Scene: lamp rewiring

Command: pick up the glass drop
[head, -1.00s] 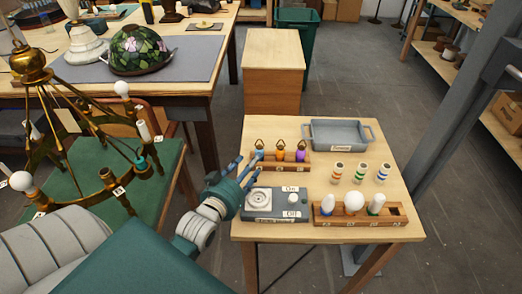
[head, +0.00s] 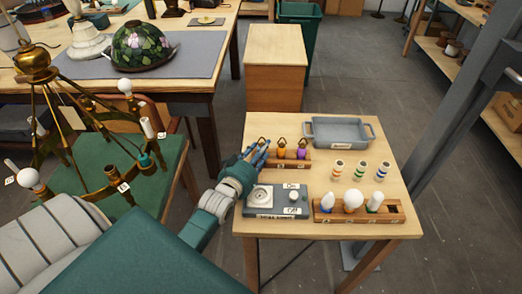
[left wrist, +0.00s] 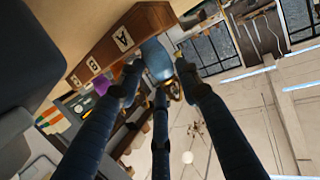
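A wooden rack (head: 294,165) on the small table holds glass drops with wire hooks. An orange drop (head: 282,153) and a purple drop (head: 301,153) stand in it. My left gripper (head: 259,156) is at the rack's left end and mostly hides the blue drop there. In the left wrist view, the blue drop (left wrist: 156,62) is beside the rack's label A, between the spread fingertips of my left gripper (left wrist: 159,74). The fingers look open around it; firm contact is not visible. The purple drop (left wrist: 102,86) also shows there. My right gripper is not in view.
Behind the rack is a grey tray (head: 340,132). In front are a switch tester (head: 276,200) and a bulb rack (head: 388,214). Several striped cylinders (head: 360,172) stand to the right. A brass chandelier (head: 38,68) is left of my arm.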

